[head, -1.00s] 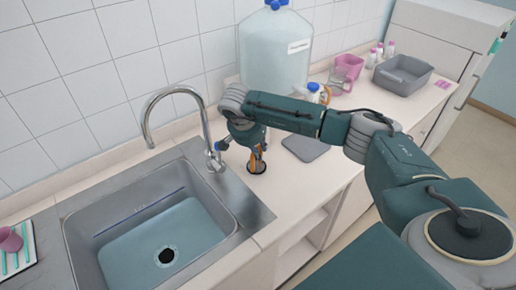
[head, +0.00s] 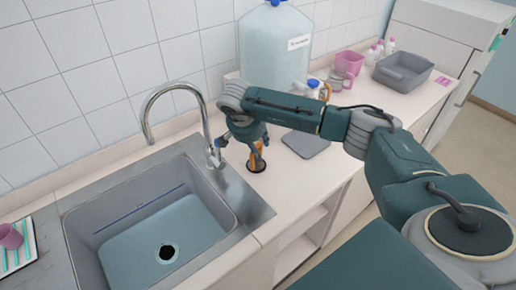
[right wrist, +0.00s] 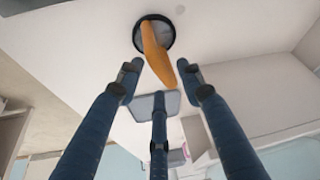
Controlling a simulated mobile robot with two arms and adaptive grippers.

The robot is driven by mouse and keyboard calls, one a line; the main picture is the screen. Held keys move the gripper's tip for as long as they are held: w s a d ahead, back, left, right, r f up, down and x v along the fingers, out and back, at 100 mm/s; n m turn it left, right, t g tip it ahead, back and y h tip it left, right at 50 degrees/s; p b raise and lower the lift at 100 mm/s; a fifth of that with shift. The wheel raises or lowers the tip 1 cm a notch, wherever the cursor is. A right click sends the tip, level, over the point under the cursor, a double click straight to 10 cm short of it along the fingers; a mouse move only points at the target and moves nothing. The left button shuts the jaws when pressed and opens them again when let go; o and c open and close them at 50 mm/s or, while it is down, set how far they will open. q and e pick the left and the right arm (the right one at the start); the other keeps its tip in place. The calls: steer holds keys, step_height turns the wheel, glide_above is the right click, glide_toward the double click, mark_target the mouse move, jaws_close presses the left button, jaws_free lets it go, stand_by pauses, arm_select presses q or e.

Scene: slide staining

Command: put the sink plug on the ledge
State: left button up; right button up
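The sink plug is a dark round disc (head: 256,167) with an upright orange handle (head: 258,151). It stands on the pale ledge (head: 238,179) just right of the sink (head: 82,249). In the right wrist view the plug's orange handle (right wrist: 157,54) rises from the dark disc near the top of the picture. My right gripper (head: 245,143) is just above the plug. Its three fingers (right wrist: 159,82) are spread and empty, with a gap to the handle. My left gripper is not in view.
The chrome tap (head: 206,127) arches over the sink, whose drain (head: 168,253) is open. A large water container (head: 272,55) stands behind my right arm. A grey flat pad (head: 305,145), pink jug (head: 347,64) and grey tub (head: 402,74) stand further right.

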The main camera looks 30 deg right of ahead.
steer(key=b+v, duration=0.4)
steer(key=v, duration=0.7)
